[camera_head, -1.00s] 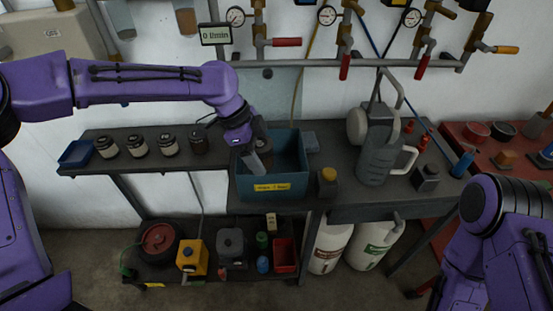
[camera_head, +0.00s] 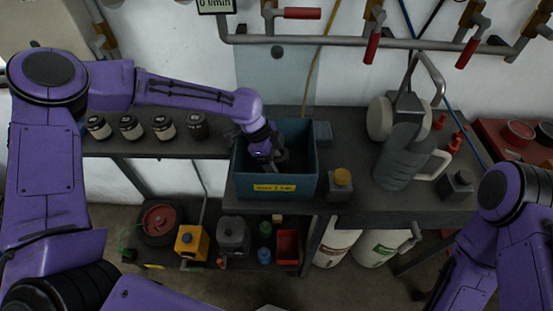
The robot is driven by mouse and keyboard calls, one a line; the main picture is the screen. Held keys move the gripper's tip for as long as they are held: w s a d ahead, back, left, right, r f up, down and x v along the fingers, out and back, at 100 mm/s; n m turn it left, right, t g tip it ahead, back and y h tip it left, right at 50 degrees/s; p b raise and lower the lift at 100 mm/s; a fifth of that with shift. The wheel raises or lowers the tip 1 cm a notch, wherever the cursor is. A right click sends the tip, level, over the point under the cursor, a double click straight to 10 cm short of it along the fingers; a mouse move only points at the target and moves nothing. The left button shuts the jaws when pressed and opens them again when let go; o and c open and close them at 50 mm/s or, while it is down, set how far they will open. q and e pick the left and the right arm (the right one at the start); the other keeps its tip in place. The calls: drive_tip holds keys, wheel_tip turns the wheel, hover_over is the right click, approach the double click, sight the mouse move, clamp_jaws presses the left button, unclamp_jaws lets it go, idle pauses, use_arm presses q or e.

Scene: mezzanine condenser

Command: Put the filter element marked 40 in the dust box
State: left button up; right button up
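The dust box is likely the open teal box (camera_head: 277,189) with a yellow label on its front, standing on the dark bench. My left gripper (camera_head: 272,164) reaches down into this box from the left. Its fingertips are in shadow among dark shapes, so I cannot tell whether it holds anything. Several dark cylinders stand in a row on the shelf to the left: three with pale labels (camera_head: 98,127), (camera_head: 131,126), (camera_head: 162,126) and a darker one (camera_head: 198,125). Their marks are too small to read. My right arm is at the right edge; its gripper is out of view.
A yellow-capped grey container (camera_head: 341,185) stands just right of the box, with a large grey jug (camera_head: 400,157) beyond it. Pipes with red handles (camera_head: 372,47) run along the wall behind. A lower shelf holds a yellow block (camera_head: 191,243) and a red bin (camera_head: 288,247).

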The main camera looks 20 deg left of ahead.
use_arm(q)
drive_tip(key=shift+f, duration=0.2)
drive_tip(key=shift+s+r, duration=0.2)
drive_tip(key=shift+s, duration=0.05)
drive_tip(key=shift+f, duration=0.1)
drive_tip(key=o, duration=1.1)
drive_tip(key=shift+w+f, duration=0.15)
drive_tip(key=shift+r, duration=0.4)
drive_tip(key=b+v, duration=0.1)
drive_tip(key=v, duration=1)
drive_tip(key=shift+a+r, duration=0.25)
